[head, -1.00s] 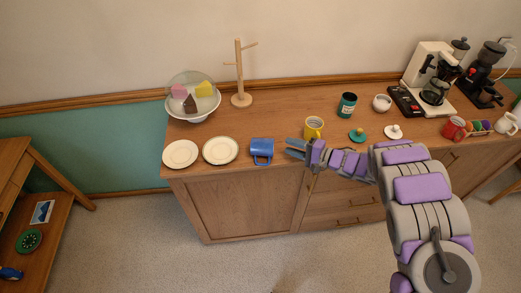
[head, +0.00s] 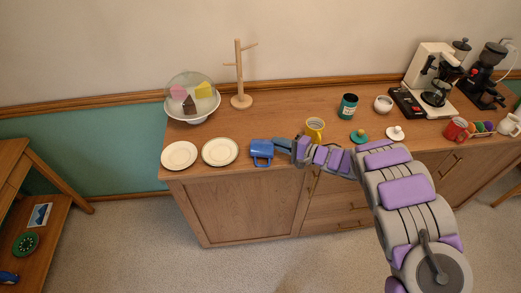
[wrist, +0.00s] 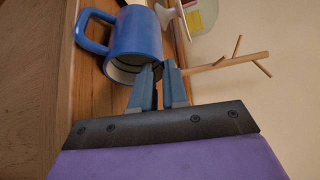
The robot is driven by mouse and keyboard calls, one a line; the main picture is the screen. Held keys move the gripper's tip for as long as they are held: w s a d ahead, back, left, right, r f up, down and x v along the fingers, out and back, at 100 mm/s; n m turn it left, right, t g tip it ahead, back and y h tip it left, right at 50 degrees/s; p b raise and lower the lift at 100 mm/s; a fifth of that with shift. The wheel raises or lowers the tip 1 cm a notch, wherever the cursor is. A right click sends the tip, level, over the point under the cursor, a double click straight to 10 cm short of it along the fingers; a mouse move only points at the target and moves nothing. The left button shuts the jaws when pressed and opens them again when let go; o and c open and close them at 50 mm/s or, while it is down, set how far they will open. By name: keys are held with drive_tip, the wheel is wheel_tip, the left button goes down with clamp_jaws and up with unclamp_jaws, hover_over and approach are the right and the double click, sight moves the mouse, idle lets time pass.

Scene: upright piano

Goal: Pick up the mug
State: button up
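The blue mug (head: 261,149) lies on its side near the front edge of the wooden cabinet top, its handle towards the front. In the wrist view the mug (wrist: 137,35) has its open end facing my gripper. My gripper (head: 279,146) is at the mug's right end. In the wrist view its blue fingers (wrist: 160,68) are close together at the rim, one in front of the opening and one at the outer wall. They appear shut on the rim, though the exact contact is partly hidden.
Two white plates (head: 220,161) lie left of the mug. A yellow mug (head: 315,127) stands close behind my gripper. A wooden mug tree (head: 240,85) and a domed cake stand (head: 192,117) are at the back. A green jar (head: 347,105) and a coffee maker (head: 433,84) stand to the right.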

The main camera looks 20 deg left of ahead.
clamp_jaws()
drive_tip(key=shift+r, duration=0.1)
idle(0.3)
drive_tip(key=shift+r, duration=0.25)
drive_tip(key=s+d+r+p, duration=0.2)
drive_tip(key=s+d, duration=0.2)
drive_tip(key=s, duration=0.2)
drive_tip(key=s+d+r+p, duration=0.2)
drive_tip(key=s+d+p, duration=0.1)
drive_tip(key=s, duration=0.4)
drive_tip(key=shift+s+d+r, duration=0.2)
drive_tip(key=shift+s+d, duration=0.1)
drive_tip(key=shift+d, duration=0.4)
